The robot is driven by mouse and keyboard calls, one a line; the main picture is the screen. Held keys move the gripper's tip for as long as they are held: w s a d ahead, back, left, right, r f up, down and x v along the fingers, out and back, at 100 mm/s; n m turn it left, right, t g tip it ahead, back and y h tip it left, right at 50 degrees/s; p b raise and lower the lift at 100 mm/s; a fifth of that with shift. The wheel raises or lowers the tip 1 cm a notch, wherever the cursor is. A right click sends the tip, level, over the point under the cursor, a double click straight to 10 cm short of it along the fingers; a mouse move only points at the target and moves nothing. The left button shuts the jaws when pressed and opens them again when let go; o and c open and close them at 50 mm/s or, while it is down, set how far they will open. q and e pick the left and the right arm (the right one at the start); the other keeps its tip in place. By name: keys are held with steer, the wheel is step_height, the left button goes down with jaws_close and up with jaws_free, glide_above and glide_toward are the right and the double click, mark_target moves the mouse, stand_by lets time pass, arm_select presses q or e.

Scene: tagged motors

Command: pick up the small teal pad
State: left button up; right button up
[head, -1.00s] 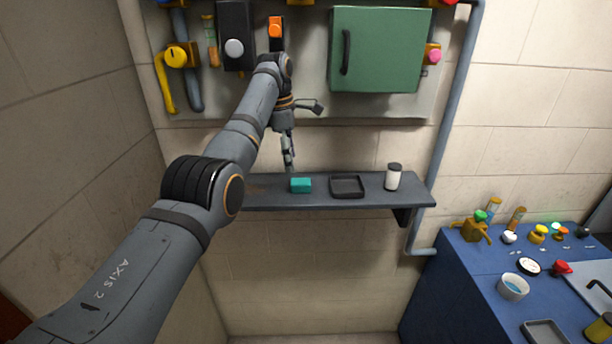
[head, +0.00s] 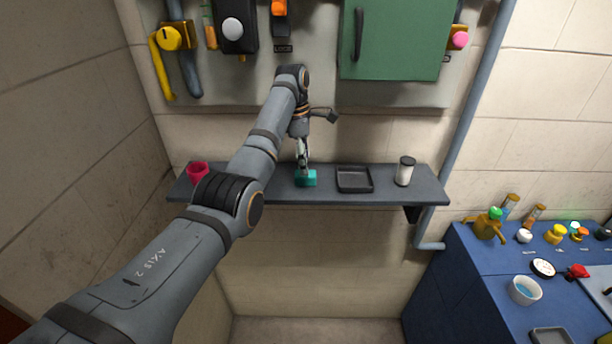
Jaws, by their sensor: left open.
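The small teal pad (head: 306,180) lies on the dark wall shelf (head: 283,193), left of a black tray. My left gripper (head: 303,169) points down right over the pad, with its fingertips at the pad's top. It is open, and I cannot tell whether the fingers touch the pad or straddle it. My right gripper is not in view.
The shelf also holds the black tray (head: 354,187), a white jar with a dark lid (head: 404,172) and a red cup (head: 197,172). A green cabinet (head: 400,40) hangs above. A blue bench (head: 470,290) with knobs stands at lower right.

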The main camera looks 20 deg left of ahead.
mark_target(306, 178)
arm_select(q)
steer(key=shift+s+d+f+p, duration=0.1)
steer(key=shift+s+f+p, duration=0.1)
steer(key=shift+f+p, duration=0.35)
steer(key=shift+s+d+f+p, duration=0.1)
steer(key=shift+s+f+p, duration=0.1)
steer(key=shift+f+p, duration=0.3)
steer(key=shift+f, duration=0.8)
steer(key=shift+w+f, duration=0.1)
steer(key=shift+w, duration=0.05)
steer(key=c, duration=1.1)
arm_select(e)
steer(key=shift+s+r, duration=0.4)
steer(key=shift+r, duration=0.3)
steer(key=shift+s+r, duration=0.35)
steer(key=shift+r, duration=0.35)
arm_select(q)
steer(key=shift+c, duration=0.2)
